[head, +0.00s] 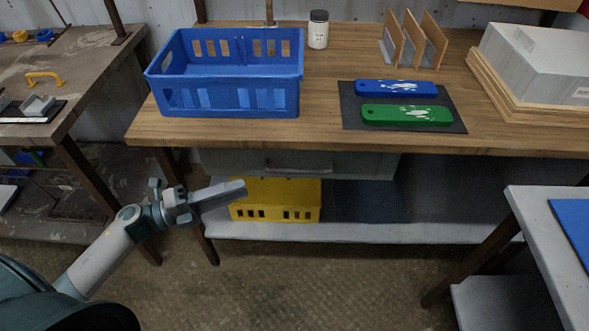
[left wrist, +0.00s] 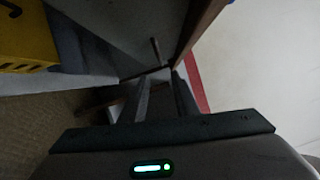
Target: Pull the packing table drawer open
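The packing table (head: 230,131) has a grey drawer (head: 350,166) under its wooden top, with a bar handle (head: 298,169) on the front. The drawer looks closed. My left gripper (head: 240,188) is in front of the table, left of and lower than the handle in the head view, and apart from it. In the left wrist view its two fingers (left wrist: 162,90) stand apart with nothing held between them. A thin bar beyond the fingertips, probably the handle (left wrist: 155,51), shows there against the grey drawer front (left wrist: 110,28). My right gripper is not in view.
A yellow crate (head: 275,200) stands on the lower shelf (head: 350,232), behind my left gripper. A blue crate (head: 225,104), a white jar (head: 318,32) and blue and green pieces on a dark mat (head: 350,115) are on top. A side table (head: 548,235) stands at right.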

